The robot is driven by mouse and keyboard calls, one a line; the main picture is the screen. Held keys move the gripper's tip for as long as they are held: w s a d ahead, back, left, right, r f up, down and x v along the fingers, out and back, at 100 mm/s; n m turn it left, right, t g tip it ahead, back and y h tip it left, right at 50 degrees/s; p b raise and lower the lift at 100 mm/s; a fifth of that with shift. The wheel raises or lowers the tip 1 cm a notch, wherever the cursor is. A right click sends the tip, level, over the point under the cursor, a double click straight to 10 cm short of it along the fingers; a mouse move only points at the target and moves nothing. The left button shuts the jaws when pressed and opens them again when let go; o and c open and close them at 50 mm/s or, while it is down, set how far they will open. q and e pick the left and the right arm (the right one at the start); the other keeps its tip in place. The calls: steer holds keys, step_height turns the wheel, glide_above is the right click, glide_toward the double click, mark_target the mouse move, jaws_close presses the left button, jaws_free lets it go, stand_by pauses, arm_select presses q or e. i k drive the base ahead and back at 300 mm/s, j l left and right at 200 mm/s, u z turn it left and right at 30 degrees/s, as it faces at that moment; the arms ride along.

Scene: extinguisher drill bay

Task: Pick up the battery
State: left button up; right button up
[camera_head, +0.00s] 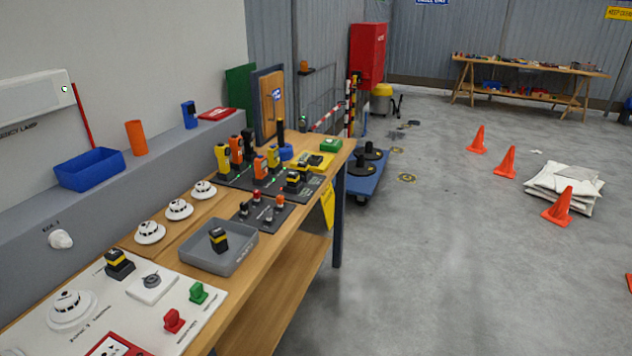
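A black block with a yellow band, which looks like a battery (219,240), stands in a shallow grey tray (242,262) on the wooden workbench (285,262). A similar black and yellow block (119,265) stands on the white panel nearer to me at the left. Another similar block (293,181) stands farther back, near the yellow and orange handheld devices. I cannot tell from this view which block the task means. Neither of my grippers shows in this view.
White round detectors (179,209) line the bench's left side. Red (174,321) and green (198,293) pieces stand on the near panel. A blue bin (90,170) sits on the grey ledge.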

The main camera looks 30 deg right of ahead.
mark_target(303, 166)
steer(key=i+l+z, duration=0.1)
steer(key=l+z, duration=0.25)
steer(key=i+l+z, duration=0.15)
steer(key=z, duration=0.15)
steer(key=i+l, duration=0.3)
steer(key=u, duration=3.1)
steer(key=z, duration=2.95)
